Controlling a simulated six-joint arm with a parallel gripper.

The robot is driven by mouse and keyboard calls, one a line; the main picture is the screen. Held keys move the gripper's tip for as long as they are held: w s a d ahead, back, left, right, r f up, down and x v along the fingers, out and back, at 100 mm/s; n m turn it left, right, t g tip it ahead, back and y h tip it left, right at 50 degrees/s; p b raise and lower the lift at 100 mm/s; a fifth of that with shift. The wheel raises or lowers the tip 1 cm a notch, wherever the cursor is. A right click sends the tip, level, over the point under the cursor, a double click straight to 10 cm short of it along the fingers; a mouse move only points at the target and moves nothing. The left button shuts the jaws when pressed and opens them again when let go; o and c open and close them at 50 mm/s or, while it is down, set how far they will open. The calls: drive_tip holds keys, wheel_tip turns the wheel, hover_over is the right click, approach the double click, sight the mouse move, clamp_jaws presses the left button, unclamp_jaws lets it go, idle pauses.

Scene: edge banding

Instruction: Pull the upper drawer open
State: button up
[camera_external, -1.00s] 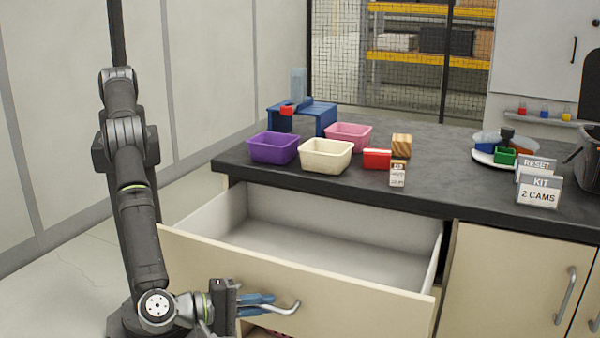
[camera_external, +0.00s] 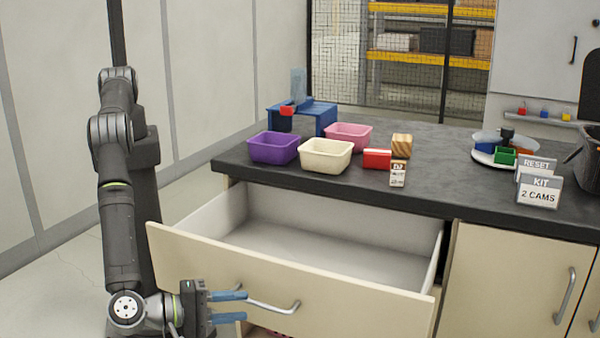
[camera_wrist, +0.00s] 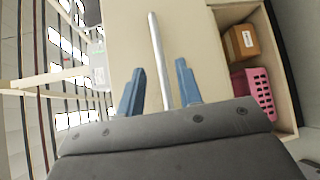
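The upper drawer (camera_external: 330,257) is pulled well out of the cabinet, and its inside looks empty. Its front carries a silver bar handle (camera_external: 272,306), which also shows in the wrist view (camera_wrist: 159,55). My gripper (camera_external: 234,307) is at the left part of the drawer front with its blue fingers spread apart. In the wrist view the two fingers (camera_wrist: 160,85) are open, with the handle bar lying in line between them. The fingers do not press on the bar. Part of the handle is hidden behind the upper finger in the external view.
A lower drawer (camera_wrist: 288,120) is partly open under the upper one, holding a cardboard box (camera_wrist: 241,42) and a pink basket (camera_wrist: 262,92). Purple (camera_external: 274,148), cream (camera_external: 326,155) and pink bins (camera_external: 349,135) stand on the dark countertop (camera_external: 450,190).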

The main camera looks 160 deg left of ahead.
sight(256, 304)
drive_tip(key=d+r, duration=0.1)
drive_tip(key=d, duration=1)
drive_tip(key=shift+d+r, duration=0.25)
drive_tip(key=shift+r, duration=0.1)
drive_tip(key=a, duration=0.5)
drive_tip(key=a+f, duration=0.1)
drive_tip(key=a, duration=0.5)
drive_tip(key=a+f, duration=0.1)
drive_tip(key=a, duration=0.5)
drive_tip(key=shift+a+f, duration=0.15)
drive_tip(key=shift+f, duration=0.1)
drive_tip(key=shift+d, duration=0.25)
drive_tip(key=d+r, duration=0.2)
drive_tip(key=d, duration=1.4)
drive_tip(key=shift+d+r, duration=0.25)
drive_tip(key=shift+d, duration=0.15)
drive_tip(key=shift+a, duration=0.1)
